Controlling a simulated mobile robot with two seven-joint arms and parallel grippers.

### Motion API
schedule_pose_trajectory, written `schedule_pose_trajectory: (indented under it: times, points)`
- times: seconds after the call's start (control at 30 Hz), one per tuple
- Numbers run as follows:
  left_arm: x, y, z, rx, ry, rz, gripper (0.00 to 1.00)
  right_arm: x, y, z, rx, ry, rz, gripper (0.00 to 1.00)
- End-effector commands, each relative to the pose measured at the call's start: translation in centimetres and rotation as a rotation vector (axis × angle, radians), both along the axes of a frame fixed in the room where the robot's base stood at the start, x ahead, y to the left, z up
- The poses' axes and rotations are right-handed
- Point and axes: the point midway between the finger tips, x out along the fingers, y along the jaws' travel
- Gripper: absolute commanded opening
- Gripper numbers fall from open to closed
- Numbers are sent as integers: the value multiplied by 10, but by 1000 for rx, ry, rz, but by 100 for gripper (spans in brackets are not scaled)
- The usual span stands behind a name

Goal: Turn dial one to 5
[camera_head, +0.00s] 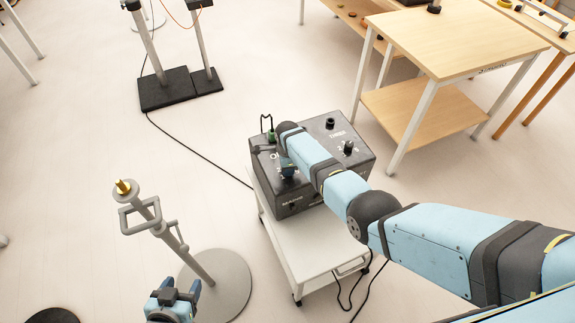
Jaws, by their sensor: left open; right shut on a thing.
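A dark control box (318,188) with several knobs on its sloped top stands on a white cart. My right gripper (288,170) reaches down over the left part of the top and is shut on a dial there, which the gripper mostly hides. The lettering beside it is largely covered, so I cannot read the dial's number or setting. Another black knob (347,148) with small marks around it sits on the right of the top. My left gripper (181,290) is open and empty at the bottom, apart from the box.
The white cart (312,245) carries the box. A grey stand (218,285) with a round base is left of it. A wooden table (455,40) stands behind right. Cables run over the floor. Open floor lies at left.

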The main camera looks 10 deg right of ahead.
Motion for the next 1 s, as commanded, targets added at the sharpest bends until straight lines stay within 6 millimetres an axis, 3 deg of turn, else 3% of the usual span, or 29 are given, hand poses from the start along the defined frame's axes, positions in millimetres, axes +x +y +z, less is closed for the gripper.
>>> schedule_pose_trajectory:
  times: [0.57,0.6,0.7,1.0]
  points:
    - [0,0,3,0,-3,1,61,1,-3,0,-4,-1,-33,9]
    - [1,0,3,-1,-4,1,61,1,-3,1,-4,-1,-33,40]
    - [1,0,3,-1,-4,1,61,1,-2,0,-3,-1,-32,58]
    - [0,0,4,-2,-4,1,61,1,-1,2,-1,-1,-31,58]
